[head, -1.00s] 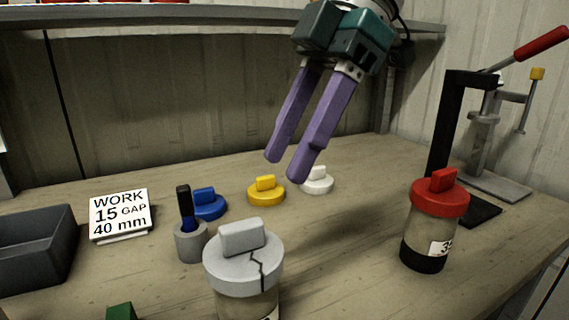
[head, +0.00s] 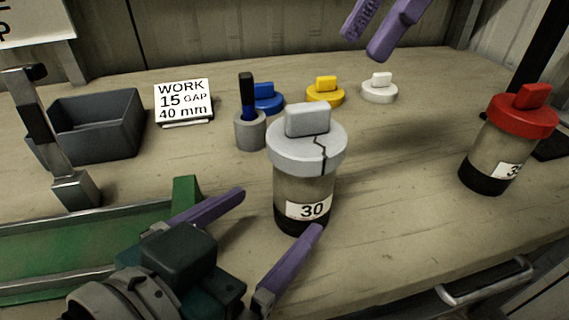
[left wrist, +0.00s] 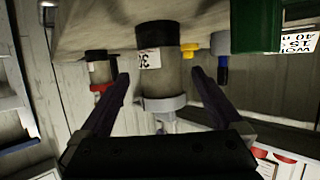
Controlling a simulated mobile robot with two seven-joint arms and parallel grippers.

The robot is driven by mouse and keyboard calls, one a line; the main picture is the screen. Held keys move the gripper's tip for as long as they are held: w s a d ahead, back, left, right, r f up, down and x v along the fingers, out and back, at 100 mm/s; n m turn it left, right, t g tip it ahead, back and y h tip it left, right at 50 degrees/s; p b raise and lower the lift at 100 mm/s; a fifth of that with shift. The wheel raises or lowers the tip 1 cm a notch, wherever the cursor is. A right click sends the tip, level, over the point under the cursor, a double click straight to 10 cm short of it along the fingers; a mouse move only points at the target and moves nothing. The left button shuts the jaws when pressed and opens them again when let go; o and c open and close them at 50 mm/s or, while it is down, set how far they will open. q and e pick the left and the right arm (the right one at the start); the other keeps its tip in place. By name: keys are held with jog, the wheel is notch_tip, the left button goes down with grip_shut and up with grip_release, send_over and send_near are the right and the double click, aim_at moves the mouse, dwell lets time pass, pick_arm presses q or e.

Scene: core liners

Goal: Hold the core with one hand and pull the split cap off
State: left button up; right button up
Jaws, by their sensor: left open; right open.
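The core labelled 30 (head: 305,190) stands upright on the bench, a tan cylinder with a black base. Its grey split cap (head: 305,155) sits on top, with a jagged dark crack down the front and a raised grip block. My left gripper (head: 281,212) is open and low, its purple fingers pointing toward the core's lower body. In the left wrist view the picture is inverted, and the core (left wrist: 162,75) shows between the spread fingers (left wrist: 160,76), with gaps on both sides. My right gripper (head: 366,40) is open at the top edge, mostly out of frame, away from the core.
A red-capped core (head: 495,150) stands at right. Behind are blue (head: 267,98), yellow (head: 325,95) and white (head: 379,92) caps, a grey holder (head: 250,132), a sign (head: 184,101) and a dark bin (head: 100,145). A green tray (head: 70,250) lies front left.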

aim_at(303, 188)
pick_arm(q)
jog(key=x, duration=0.9)
jog(key=shift+w, duration=0.1)
jog(key=shift+c, duration=0.2)
grip_shut()
dwell(0.4)
pick_arm(e)
jog(key=shift+o, duration=0.2)
dwell(0.7)
